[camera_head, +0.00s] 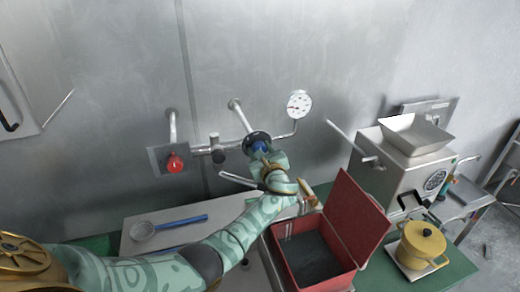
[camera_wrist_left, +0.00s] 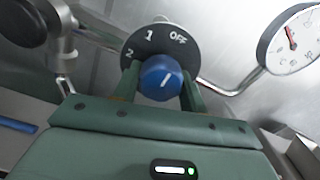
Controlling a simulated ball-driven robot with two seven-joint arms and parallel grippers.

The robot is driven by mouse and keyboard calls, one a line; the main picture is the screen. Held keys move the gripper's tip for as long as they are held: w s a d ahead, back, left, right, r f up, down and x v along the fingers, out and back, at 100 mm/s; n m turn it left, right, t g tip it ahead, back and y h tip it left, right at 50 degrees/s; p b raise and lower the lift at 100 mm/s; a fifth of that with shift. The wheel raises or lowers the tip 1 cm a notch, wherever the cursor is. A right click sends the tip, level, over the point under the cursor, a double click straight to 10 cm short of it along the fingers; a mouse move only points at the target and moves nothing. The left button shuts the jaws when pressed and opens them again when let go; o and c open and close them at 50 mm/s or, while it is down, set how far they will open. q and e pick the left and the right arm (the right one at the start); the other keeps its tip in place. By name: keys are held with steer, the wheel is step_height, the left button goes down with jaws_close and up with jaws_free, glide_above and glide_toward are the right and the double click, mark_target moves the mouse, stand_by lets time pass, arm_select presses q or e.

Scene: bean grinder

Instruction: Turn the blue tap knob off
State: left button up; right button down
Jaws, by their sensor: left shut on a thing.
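The blue tap knob (camera_head: 259,146) sits on a dark round dial on the wall piping. In the left wrist view, the knob (camera_wrist_left: 161,78) stands in front of the dial plate (camera_wrist_left: 148,42), which is marked 2, 1 and OFF. A short white line on the knob slants toward the upper right, on the OFF side. My left gripper (camera_head: 263,153) is at the knob. In the wrist view, the green fingers of the gripper (camera_wrist_left: 160,88) are shut on the knob from both sides. My right gripper is not in view.
A grinder (camera_head: 400,170) and yellow pot (camera_head: 423,246) stand right. A ladle (camera_head: 180,221) lies left.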

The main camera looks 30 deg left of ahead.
arm_select(q)
steer(key=shift+f, duration=0.2)
steer(key=o, duration=1)
steer(key=shift+r, duration=0.1)
steer(key=shift+d, duration=0.1)
steer(key=shift+s+d+p, duration=0.2)
steer(key=shift+p, duration=0.1)
steer(key=p+v, duration=0.3)
steer(key=v, duration=0.2)
steer(key=shift+s+d+r, duration=0.1)
steer(key=shift+d+r, duration=0.05)
steer(key=shift+r, duration=0.05)
steer(key=shift+f+p+v, duration=0.1)
steer(key=shift+p+v, duration=0.55)
steer(key=shift+v, duration=1.95)
steer(key=shift+f+p+v, duration=0.15)
steer(key=shift+p+v, duration=0.45)
steer(key=shift+v, duration=2)
